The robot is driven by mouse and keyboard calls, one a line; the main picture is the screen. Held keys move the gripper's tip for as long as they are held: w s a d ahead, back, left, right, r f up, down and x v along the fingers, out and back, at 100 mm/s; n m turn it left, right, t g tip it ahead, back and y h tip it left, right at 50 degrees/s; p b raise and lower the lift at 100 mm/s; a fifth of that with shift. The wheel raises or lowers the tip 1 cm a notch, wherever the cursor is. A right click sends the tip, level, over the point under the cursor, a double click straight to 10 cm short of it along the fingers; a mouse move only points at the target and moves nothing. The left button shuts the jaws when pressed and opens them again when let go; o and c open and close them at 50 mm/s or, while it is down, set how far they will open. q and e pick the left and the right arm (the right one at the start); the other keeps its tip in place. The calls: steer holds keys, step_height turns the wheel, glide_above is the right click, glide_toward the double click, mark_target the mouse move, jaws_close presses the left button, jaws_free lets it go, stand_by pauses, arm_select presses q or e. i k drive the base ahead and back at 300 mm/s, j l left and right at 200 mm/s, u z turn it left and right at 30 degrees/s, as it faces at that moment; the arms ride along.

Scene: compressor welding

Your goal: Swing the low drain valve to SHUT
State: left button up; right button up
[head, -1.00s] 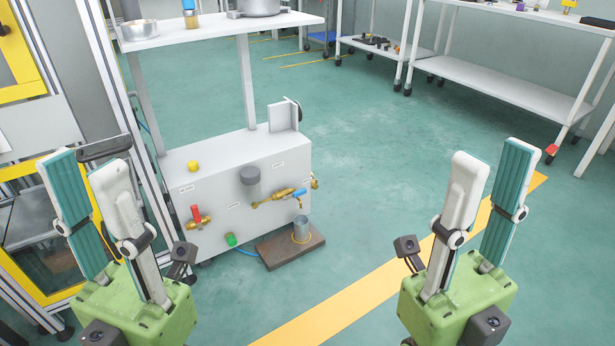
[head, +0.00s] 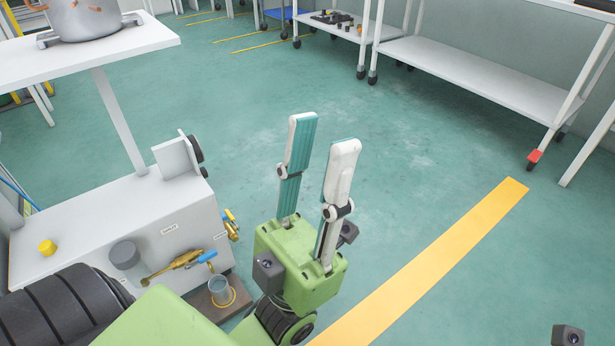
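A white compressor cabinet (head: 75,225) stands at the left. A brass valve with a blue handle (head: 207,256) sticks out low on its front, above a small grey metal cup (head: 221,291). Another brass fitting (head: 231,226) sits at the cabinet's right end. Which of these is the drain valve I cannot tell from the small labels. My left gripper (head: 325,130) is open and empty, fingers pointing up, to the right of the cabinet and apart from the valves. My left arm hides the cabinet's lower front. My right gripper's fingers are out of view.
A shelf (head: 90,55) above the cabinet holds a metal pot (head: 86,18). The cup stands on a brown board (head: 204,304). A yellow floor stripe (head: 440,255) runs on the right. White wheeled racks (head: 480,80) stand at the back. The middle floor is clear.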

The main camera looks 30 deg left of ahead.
mark_target(202, 259)
steer(key=i+z, duration=0.35)
steer(key=i, duration=0.55)
steer(key=i+u, duration=0.35)
steer(key=i+l+u, duration=0.1)
steer(key=u, duration=0.3)
steer(key=i+l+u, duration=0.15)
steer(key=u, duration=0.2)
steer(key=i+u, duration=0.15)
steer(key=u, duration=0.3)
steer(key=i+l+u, duration=0.1)
steer(key=u, duration=0.35)
steer(key=i+l+u, duration=0.1)
steer(key=u, duration=0.4)
steer(key=i+l+u, duration=0.1)
steer(key=u, duration=0.35)
steer(key=l+u, duration=0.25)
steer(key=u, duration=0.2)
steer(key=i+l+u, duration=0.1)
steer(key=l+u, duration=0.3)
steer(key=i+l+u, duration=0.1)
steer(key=u, duration=0.35)
steer(key=l+u, duration=0.85)
steer(key=k+j, duration=0.05)
steer(key=j, duration=0.1)
